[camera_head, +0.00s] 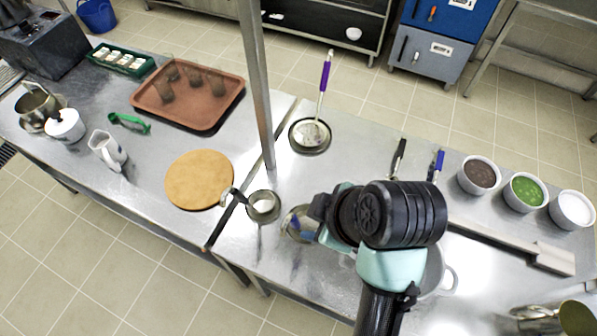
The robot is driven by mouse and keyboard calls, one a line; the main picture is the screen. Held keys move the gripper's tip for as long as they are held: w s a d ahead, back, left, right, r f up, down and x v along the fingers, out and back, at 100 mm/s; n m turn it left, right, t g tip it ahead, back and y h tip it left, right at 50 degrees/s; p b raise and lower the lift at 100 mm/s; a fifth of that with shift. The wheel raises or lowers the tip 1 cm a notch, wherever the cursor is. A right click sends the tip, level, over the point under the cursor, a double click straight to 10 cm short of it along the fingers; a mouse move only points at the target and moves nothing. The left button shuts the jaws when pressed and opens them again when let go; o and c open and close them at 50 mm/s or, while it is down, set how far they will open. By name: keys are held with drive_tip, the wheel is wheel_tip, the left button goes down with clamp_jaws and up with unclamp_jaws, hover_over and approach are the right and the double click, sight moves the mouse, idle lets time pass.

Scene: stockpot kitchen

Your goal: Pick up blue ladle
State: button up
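A blue-handled utensil (437,164) lies on the steel counter right of centre. Its lower end is hidden behind my arm, so I cannot tell whether it is a ladle. A purple-handled utensil (325,76) leans upright with its lower end at a round dark-rimmed dish (310,148). A shiny round metal bowl or ladle head (297,224) shows just left of my gripper (318,213); I cannot tell whether they touch. My gripper is over the counter, left of and nearer than the blue handle. Its fingers are mostly hidden, and its opening cannot be made out.
A black-handled utensil (398,158) lies left of the blue handle. Three filled tubs, including one with green contents (524,191), stand at right. A pot (447,281) is partly behind my arm.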

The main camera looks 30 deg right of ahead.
sight(298, 222)
drive_tip(key=b+x, duration=0.1)
drive_tip(key=x, duration=0.6)
drive_tip(key=shift+s+b, duration=0.2)
drive_tip(key=shift+b, duration=0.2)
drive_tip(key=shift+p+x, duration=0.8)
drive_tip(key=shift+x, duration=2.2)
drive_tip(key=shift+s, duration=0.15)
clamp_jaws()
